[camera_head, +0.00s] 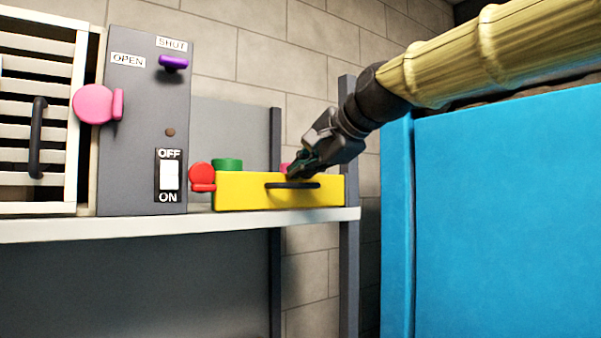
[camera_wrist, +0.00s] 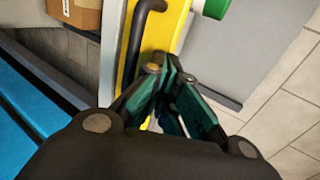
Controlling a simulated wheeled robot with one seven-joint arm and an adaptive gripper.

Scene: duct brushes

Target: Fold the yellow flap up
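The yellow flap (camera_head: 240,192) stands upright as a front panel on the shelf, with a black bar handle (camera_head: 292,185) across it. In the wrist view the yellow flap (camera_wrist: 168,30) runs up past my fingers, with its black handle (camera_wrist: 137,45) on the left. My gripper (camera_head: 295,170) is at the flap's upper edge, just above the handle. The teal-padded fingers of my gripper (camera_wrist: 170,72) come together at the tips, and I see nothing held between them. Whether the fingertips touch the flap is unclear.
A red knob (camera_head: 202,177) and a green knob (camera_head: 227,164) are near the flap's left end. A grey switch panel (camera_head: 145,140) and white slatted door (camera_head: 35,110) stand further left. A shelf post (camera_head: 348,240) and large blue block (camera_head: 500,210) are right.

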